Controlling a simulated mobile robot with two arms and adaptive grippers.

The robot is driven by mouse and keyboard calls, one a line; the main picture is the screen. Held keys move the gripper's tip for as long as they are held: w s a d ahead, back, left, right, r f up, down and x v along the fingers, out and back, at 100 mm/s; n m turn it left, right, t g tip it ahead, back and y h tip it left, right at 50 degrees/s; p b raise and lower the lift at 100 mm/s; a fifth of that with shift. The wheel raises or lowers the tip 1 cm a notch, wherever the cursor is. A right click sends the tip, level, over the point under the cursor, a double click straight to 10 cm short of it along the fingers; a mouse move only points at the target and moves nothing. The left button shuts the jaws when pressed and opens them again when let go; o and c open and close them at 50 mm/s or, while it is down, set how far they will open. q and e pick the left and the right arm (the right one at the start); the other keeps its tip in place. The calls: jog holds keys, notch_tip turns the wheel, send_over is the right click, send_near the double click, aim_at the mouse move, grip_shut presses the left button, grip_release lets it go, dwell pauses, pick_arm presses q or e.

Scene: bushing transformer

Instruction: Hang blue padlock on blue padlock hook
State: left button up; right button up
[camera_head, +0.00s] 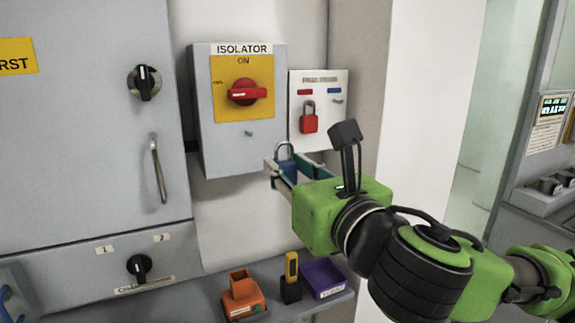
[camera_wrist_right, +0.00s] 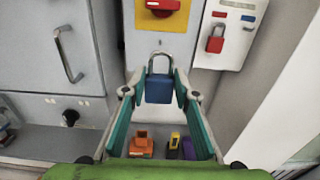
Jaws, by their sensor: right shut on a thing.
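The blue padlock (camera_head: 287,168) is held upright, shackle up, between the fingers of my right gripper (camera_head: 278,172), in front of the wall below the isolator. In the right wrist view the blue padlock (camera_wrist_right: 159,88) sits between the fingertips of the right gripper (camera_wrist_right: 159,92). The blue padlock hook (camera_head: 338,101) is a small peg under the blue label on the white padlock board (camera_head: 320,132), up and to the right of the gripper. It also shows in the right wrist view (camera_wrist_right: 248,29). My left gripper is not in view.
A red padlock (camera_head: 309,120) hangs on the board beside the blue hook. The isolator box (camera_head: 215,150) with its red switch (camera_head: 247,93) is left of the board. Below is a shelf with an orange holder (camera_head: 240,292), a yellow-black tool (camera_head: 291,278) and a purple bin (camera_head: 323,278).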

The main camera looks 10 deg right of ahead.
jog(key=shift+s+d, duration=0.2)
jog(key=shift+s, duration=0.5)
jog(key=shift+s+d+f, duration=0.1)
jog(key=shift+b+v, duration=2.25)
jog(key=shift+b, duration=1.1)
